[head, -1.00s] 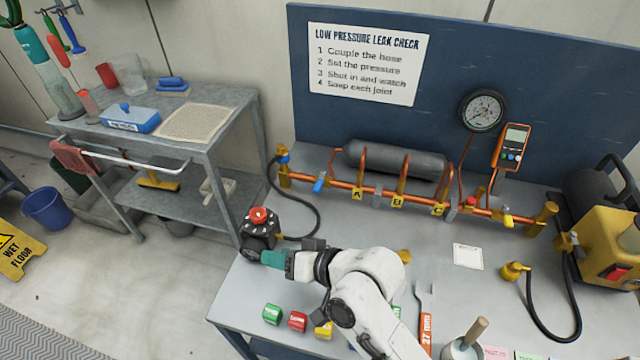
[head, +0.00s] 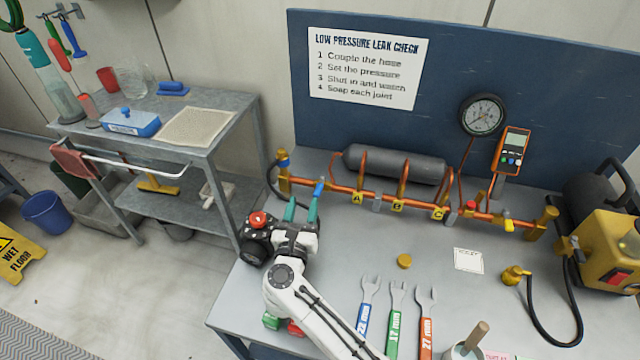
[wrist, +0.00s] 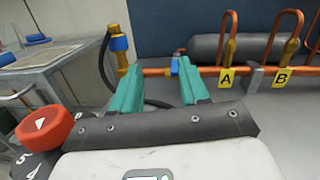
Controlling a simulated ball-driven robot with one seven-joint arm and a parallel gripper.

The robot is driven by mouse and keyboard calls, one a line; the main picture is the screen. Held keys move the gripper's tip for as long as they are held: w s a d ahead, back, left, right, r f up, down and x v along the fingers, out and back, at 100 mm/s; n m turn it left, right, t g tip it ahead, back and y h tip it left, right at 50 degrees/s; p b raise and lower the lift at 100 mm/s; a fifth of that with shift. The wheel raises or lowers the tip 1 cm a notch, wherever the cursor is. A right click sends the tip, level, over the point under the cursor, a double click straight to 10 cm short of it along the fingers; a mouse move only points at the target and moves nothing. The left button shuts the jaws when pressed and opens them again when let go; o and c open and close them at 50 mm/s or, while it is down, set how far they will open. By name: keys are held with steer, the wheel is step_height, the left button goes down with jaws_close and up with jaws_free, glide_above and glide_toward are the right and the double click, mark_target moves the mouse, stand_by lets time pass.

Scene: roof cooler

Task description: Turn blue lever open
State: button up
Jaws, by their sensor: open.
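The blue lever (head: 318,188) sits on the copper pipe (head: 340,187) near its left end, left of the yellow A tag. In the wrist view the lever (wrist: 174,66) shows small, beyond and between the fingertips, closer to the right one. My gripper (head: 301,207) has two teal fingers, spread apart and empty. It points at the pipe from the near side, just short of the lever and a little left of it. In the wrist view both fingers (wrist: 162,80) reach toward the pipe. No contact with the lever is visible.
A black device with a red knob (head: 258,218) stands close beside my gripper's left; the knob (wrist: 45,125) looms in the wrist view. A black hose (wrist: 104,60) hangs left of the fingers. Wrenches (head: 397,310) lie right of my arm. The table's middle is mostly clear.

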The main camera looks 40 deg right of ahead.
mark_target(321, 183)
steer(key=shift+s+d+f+m+g, duration=0.15)
steer(key=shift+s+f+m+g, duration=0.1)
steer(key=shift+f+m+g, duration=0.25)
steer(key=shift+s+d+f+m+g, duration=0.15)
steer(key=shift+s+f+m+g, duration=0.1)
steer(key=shift+f+m+g, duration=0.3)
steer(key=shift+d, duration=0.2)
steer(key=p+x, duration=0.1)
steer(key=x, duration=0.9)
steer(key=shift+w+d+r, duration=0.1)
steer(key=shift+d, duration=0.15)
jaws_close()
